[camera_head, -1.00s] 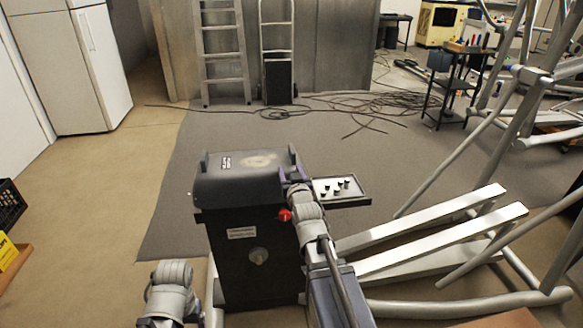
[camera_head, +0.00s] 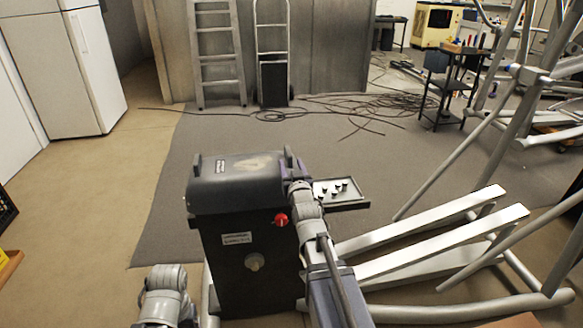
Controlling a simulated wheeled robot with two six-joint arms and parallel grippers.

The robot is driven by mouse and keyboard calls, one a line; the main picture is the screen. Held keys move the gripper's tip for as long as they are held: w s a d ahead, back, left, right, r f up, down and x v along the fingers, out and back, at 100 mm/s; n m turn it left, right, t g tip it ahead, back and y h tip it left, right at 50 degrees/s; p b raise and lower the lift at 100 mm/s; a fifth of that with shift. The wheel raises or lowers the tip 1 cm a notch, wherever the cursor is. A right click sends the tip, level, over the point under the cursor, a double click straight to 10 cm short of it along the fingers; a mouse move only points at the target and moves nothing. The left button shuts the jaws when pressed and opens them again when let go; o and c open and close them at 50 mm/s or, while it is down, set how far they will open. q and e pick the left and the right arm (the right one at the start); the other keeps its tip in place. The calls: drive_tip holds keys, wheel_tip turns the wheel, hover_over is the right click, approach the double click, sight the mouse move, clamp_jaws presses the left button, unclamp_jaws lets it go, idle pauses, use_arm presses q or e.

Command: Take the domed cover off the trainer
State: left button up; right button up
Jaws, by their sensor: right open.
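The dark domed cover (camera_head: 232,190) sits on top of the trainer's black upright housing (camera_head: 225,265). It has a worn pale patch on top and an upright tab at each end, the left tab (camera_head: 197,164) and the right tab (camera_head: 289,157). My right arm reaches up from the bottom to the cover's right end. My right gripper (camera_head: 291,172) is open beside the right tab, partly hidden by its own wrist; I cannot tell if it touches. My left arm shows only a link at the bottom left, and its gripper is not seen.
A small tray (camera_head: 340,192) with several small dark-and-white parts stands right of the cover. A red knob (camera_head: 281,220) is on the housing. The trainer's pale foot rails (camera_head: 420,245) and tubes fill the right. Carpet left of the housing is clear. Cables (camera_head: 330,108) lie behind.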

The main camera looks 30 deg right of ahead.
sight(288, 153)
drive_tip(key=x, duration=0.7)
drive_tip(key=shift+w, duration=0.15)
clamp_jaws()
idle(1.2)
idle(1.6)
